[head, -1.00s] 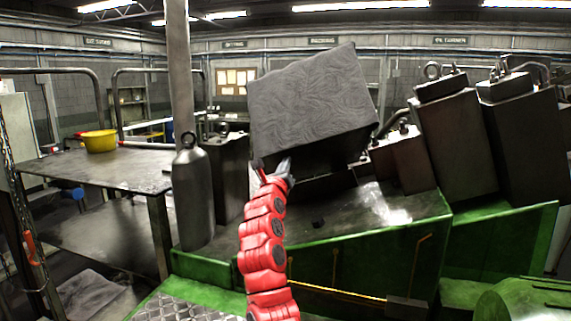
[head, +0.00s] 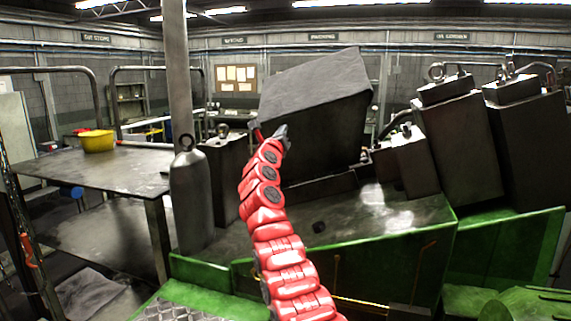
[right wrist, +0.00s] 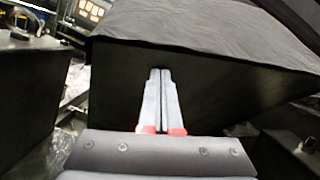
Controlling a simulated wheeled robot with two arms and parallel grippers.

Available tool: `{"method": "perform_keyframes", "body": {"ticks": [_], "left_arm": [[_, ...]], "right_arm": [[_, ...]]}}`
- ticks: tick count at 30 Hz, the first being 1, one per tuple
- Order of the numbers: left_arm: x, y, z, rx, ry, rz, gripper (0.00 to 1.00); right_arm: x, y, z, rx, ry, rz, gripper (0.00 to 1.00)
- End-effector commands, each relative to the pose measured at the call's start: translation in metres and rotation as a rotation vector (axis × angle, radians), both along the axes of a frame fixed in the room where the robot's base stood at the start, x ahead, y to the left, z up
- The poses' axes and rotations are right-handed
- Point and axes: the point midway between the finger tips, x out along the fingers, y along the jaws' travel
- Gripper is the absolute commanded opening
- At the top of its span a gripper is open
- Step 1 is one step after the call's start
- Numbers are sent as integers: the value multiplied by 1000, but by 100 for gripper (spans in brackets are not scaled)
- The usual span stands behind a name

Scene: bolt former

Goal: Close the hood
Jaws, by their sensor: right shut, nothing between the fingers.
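The hood (head: 318,85) is a large grey box-shaped cover with a darker front side, tilted and raised over the green machine in the middle of the head view. My right gripper (head: 271,135), on the red arm, is at the hood's left front side. In the right wrist view the two fingers of the gripper (right wrist: 160,72) lie side by side, shut and empty, pointing at the hood's dark side (right wrist: 225,88). I cannot tell whether the tips touch it. My left gripper is not in view.
The green machine bed (head: 345,265) lies below the hood. A dark cylinder (head: 192,205) and post stand left of my arm. Heavy dark blocks (head: 458,145) stand to the right. A metal table (head: 90,170) with a yellow bowl (head: 97,141) is at the left.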

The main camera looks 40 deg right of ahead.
Motion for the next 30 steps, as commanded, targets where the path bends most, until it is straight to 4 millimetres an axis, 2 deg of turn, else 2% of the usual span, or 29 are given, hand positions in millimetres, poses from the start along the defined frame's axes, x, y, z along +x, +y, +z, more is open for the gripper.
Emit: {"method": "perform_keyframes", "body": {"ticks": [5,16,30], "left_arm": [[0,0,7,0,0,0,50],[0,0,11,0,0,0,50],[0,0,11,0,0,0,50]], "right_arm": [[7,-5,12,-2,-1,3,0],[13,-14,17,-1,0,2,0],[13,-14,17,-1,-1,2,0]]}}
